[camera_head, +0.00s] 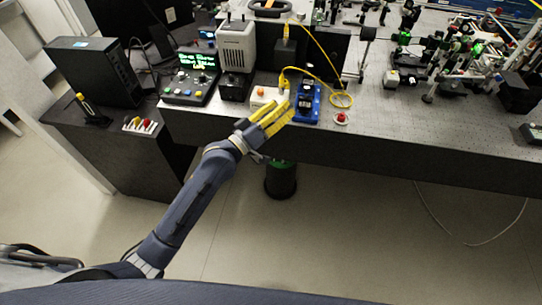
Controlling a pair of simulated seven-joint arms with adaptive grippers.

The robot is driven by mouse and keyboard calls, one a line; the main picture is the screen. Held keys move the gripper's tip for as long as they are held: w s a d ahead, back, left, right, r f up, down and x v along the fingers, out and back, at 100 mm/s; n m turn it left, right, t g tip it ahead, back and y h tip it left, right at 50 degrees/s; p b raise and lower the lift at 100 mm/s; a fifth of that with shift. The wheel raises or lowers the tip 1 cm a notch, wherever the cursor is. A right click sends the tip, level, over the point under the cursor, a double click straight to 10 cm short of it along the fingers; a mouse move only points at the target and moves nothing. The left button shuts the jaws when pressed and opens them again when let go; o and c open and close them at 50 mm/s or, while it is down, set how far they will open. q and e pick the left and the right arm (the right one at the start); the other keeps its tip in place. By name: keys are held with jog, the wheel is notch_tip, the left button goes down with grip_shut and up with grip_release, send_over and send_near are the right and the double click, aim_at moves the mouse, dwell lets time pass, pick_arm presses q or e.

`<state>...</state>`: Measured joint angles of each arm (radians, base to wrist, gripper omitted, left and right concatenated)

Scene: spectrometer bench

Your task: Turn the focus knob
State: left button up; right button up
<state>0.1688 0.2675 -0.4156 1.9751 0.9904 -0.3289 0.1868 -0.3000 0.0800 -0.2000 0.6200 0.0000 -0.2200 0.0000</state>
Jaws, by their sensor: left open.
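I cannot make out a separate focus knob at this size. A blue device (312,112) with black parts stands near the front edge of the bench. A white box (264,96) with an orange button is just left of it. My left gripper (280,114), with yellow fingers, is open in front of the white box, its tips close to the left side of the blue device. I cannot tell whether they touch. The fingers cover part of the white box. My right gripper is out of view.
A yellow cable (322,76) loops behind the blue device. A red button (341,118) sits to its right. A control panel (190,88) with a green-lit display and a grey instrument (237,47) stand left. Crowded optics fill the right bench (385,135); its front strip is clear.

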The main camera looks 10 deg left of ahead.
pick_arm(q)
notch_tip(320, 180, down, 23)
jog(key=a+g+y, duration=0.2)
jog(key=g+y, duration=0.3)
jog(key=g, duration=0.2)
jog(key=shift+s+a+r+m+g, duration=0.2)
jog(key=shift+a+m+g, duration=0.1)
jog(key=shift+a+m, duration=0.1)
